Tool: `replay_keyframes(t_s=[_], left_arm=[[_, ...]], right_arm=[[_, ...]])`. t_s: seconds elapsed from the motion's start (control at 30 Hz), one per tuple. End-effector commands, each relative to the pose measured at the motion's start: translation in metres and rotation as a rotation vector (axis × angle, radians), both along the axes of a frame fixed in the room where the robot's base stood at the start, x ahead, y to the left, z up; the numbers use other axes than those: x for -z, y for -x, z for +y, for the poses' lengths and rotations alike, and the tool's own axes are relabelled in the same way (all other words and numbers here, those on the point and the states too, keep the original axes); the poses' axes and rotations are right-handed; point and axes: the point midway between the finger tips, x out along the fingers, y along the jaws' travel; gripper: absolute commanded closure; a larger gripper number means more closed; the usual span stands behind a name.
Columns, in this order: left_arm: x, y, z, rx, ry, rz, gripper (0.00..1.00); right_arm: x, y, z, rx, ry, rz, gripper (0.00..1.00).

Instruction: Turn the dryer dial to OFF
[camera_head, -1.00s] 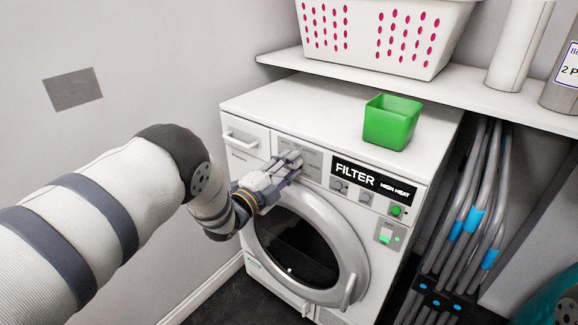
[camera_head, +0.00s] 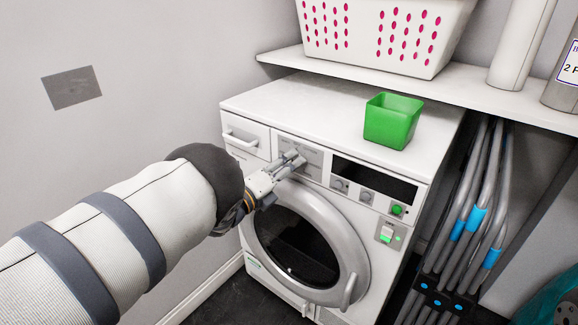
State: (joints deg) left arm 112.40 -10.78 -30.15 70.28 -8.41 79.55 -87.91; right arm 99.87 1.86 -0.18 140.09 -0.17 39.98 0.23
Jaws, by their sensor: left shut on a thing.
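The white dryer (camera_head: 345,280) stands against the wall, its round door shut. Its upper front carries a grey panel (camera_head: 313,163) on the left, where the dial appears to sit. My left gripper (camera_head: 292,160) is at that panel, its fingers shut on what looks like the dial. The fingers hide the dial, so its pointer and setting cannot be read. The display (camera_head: 374,179) to the right of the panel is dark and blank. Two small knobs (camera_head: 340,185) and a green-lit button (camera_head: 397,210) sit below the display. My right gripper is not in view.
A green bin (camera_head: 391,121) stands on the dryer top. A shelf (camera_head: 450,95) above holds a white basket (camera_head: 385,35) and cylindrical containers. Grey hoses (camera_head: 470,215) hang to the right of the dryer.

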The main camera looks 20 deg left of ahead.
Motion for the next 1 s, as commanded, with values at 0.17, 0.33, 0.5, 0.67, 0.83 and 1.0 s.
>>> replay_keyframes(t_s=[0.17, 0.33, 0.5, 0.67, 0.83, 1.0], left_arm=[[-0.0006, -0.0003, 0.0008, -0.001, -0.041, -0.016, 0.96], [-0.0010, -0.0004, 0.0010, -0.002, -0.058, -0.024, 0.96], [-0.0012, -0.0004, 0.0011, -0.002, -0.060, -0.024, 0.96], [-0.0012, -0.0004, 0.0012, -0.002, -0.059, -0.024, 0.96], [-0.0011, -0.0004, 0.0010, -0.002, -0.059, -0.022, 0.48], [-0.0006, -0.0002, 0.0006, -0.001, -0.059, -0.022, 0.48]], right_arm=[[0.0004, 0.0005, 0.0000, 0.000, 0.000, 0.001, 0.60], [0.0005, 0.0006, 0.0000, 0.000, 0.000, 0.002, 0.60], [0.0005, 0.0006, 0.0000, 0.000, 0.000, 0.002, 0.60], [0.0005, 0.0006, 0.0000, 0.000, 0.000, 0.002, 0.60], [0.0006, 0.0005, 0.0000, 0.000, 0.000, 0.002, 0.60], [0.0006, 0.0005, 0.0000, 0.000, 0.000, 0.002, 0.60]])
